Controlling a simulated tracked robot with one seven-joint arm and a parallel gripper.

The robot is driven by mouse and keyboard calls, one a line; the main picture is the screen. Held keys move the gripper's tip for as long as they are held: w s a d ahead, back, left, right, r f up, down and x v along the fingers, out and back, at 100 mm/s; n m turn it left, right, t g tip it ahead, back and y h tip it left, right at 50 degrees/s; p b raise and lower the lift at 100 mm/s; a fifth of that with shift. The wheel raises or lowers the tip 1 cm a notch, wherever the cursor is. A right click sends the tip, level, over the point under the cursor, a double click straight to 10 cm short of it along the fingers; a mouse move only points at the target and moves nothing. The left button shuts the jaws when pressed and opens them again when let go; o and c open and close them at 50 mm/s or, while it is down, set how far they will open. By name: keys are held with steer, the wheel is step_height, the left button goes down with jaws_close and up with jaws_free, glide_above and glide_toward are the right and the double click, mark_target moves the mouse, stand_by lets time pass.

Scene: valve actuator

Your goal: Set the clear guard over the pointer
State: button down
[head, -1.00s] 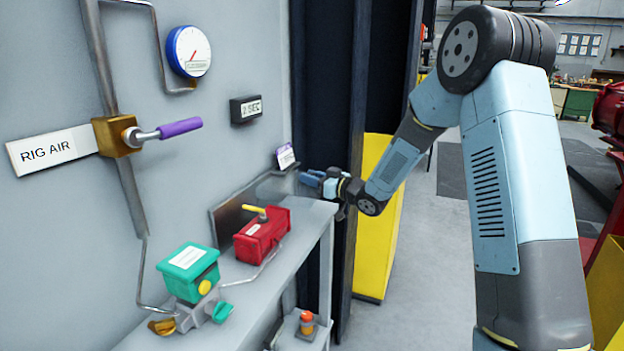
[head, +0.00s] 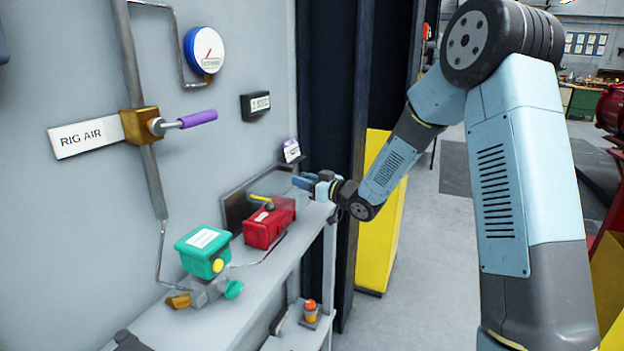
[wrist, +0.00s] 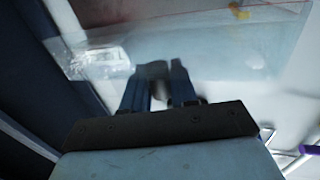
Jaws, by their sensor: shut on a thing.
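The red actuator (head: 268,224) sits on the grey bench, with a yellow pointer (head: 261,198) on its top. My gripper (head: 303,183) is behind and to the right of the actuator, above the bench end. In the wrist view the fingers (wrist: 158,78) are shut on a grey grip piece of the clear guard (wrist: 205,50), a see-through sheet spread beyond them. A blurred yellow and red patch shows through it at the top. The guard is hard to make out in the head view.
A green-topped unit (head: 203,250) stands left of the actuator, joined by a thin pipe. A purple-handled valve (head: 190,120), a gauge (head: 204,50) and a timer box (head: 255,105) are on the wall. A dark upright panel (head: 237,208) stands behind the actuator.

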mark_target(292, 199)
steer(key=s+a, duration=0.1)
steer(key=s, duration=0.1)
steer(key=s+a, duration=0.1)
steer(key=s, duration=0.4)
steer(key=shift+s+a, duration=0.1)
steer(key=shift+a, duration=0.3)
steer(key=shift+s+a+f, duration=0.1)
steer(key=shift+s, duration=0.2)
steer(key=c, duration=1)
jaws_free()
steer(key=shift+s, duration=0.1)
steer(key=shift+c, duration=0.2)
steer(key=v, duration=1.3)
steer(key=shift+s+d, duration=0.2)
steer(key=shift+d, duration=0.15)
